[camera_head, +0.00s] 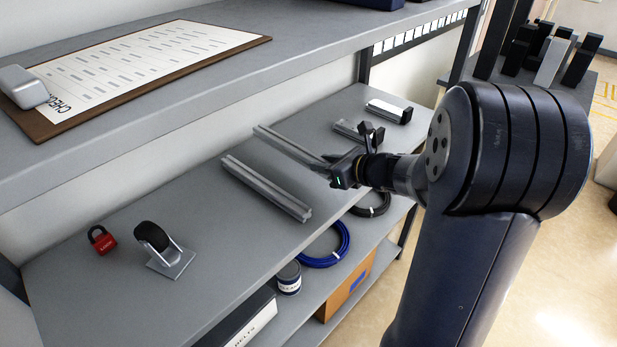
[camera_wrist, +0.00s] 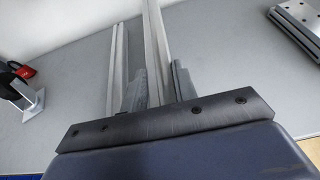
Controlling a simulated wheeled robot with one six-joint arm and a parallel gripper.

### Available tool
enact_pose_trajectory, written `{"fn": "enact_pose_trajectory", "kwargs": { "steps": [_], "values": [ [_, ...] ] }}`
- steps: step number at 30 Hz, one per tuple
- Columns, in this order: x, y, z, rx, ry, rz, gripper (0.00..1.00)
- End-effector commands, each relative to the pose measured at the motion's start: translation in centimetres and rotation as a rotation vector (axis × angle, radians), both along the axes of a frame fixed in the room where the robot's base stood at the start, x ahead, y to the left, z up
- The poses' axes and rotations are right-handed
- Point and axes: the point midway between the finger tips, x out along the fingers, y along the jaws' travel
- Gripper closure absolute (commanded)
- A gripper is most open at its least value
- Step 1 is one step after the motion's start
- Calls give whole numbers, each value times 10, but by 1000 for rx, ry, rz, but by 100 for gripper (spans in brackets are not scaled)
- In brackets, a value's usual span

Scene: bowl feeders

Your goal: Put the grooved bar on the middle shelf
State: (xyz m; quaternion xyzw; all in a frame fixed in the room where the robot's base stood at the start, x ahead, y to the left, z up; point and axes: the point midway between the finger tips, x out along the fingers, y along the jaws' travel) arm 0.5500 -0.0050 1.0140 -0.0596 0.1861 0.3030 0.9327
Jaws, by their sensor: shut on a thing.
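My gripper (camera_head: 328,164) is above the right part of the middle shelf (camera_head: 215,230), shut on a long grey bar (camera_head: 287,143) with lengthwise edges. In the wrist view the held bar (camera_wrist: 156,45) stands between the two fingers (camera_wrist: 158,88) and runs away from them toward the back wall. Whether it touches the shelf, I cannot tell. A second long grey bar with grooves (camera_head: 265,188) lies on the same shelf in front of the held one. It also shows left of the fingers in the wrist view (camera_wrist: 117,60).
A red padlock (camera_head: 102,240) and a black-topped piece on a metal plate (camera_head: 165,250) stand at the shelf's left. Small metal pieces (camera_head: 388,111) lie at its right end. The upper shelf (camera_head: 250,60) overhangs the back. A blue cable coil (camera_head: 341,252) lies below.

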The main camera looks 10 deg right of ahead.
Motion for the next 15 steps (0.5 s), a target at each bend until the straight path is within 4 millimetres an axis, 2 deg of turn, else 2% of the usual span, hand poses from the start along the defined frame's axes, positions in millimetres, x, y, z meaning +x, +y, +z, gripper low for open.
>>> {"fn": "enact_pose_trajectory", "kwargs": {
  "steps": [1,7,12,15],
  "values": [
    [0,0,-10,2,3,0,100],
    [0,0,-29,1,0,0,100],
    [0,0,-54,1,1,-1,100],
    [0,0,-59,0,-2,-1,100]
  ]
}}
